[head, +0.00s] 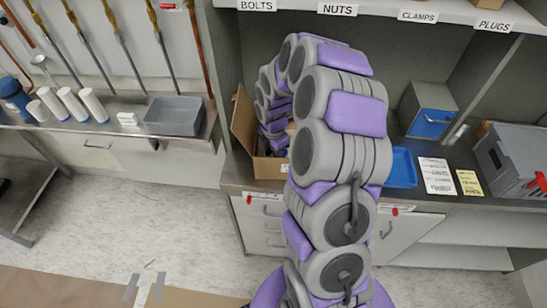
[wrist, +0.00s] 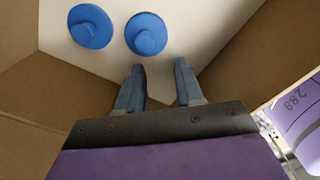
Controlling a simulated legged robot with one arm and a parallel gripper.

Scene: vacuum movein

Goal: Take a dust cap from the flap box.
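The flap box (head: 269,164) is an open brown cardboard box on the counter, left of my arm in the head view. Its brown walls (wrist: 85,85) surround the wrist view. Two round blue dust caps lie on a pale surface inside: one at the left (wrist: 90,26) and one nearer the middle (wrist: 146,34) with a raised centre. My gripper (wrist: 160,66) points into the box with its fingers apart and nothing between them. The middle cap is just beyond the left fingertip. In the head view my arm hides the gripper and much of the box.
A box flap (head: 243,118) stands up at the box's left. A blue tray (head: 402,168), printed sheets (head: 437,176) and a grey bin (head: 512,158) are to the right of my arm. A grey tub (head: 174,115) is on the left counter. Labelled shelving is above.

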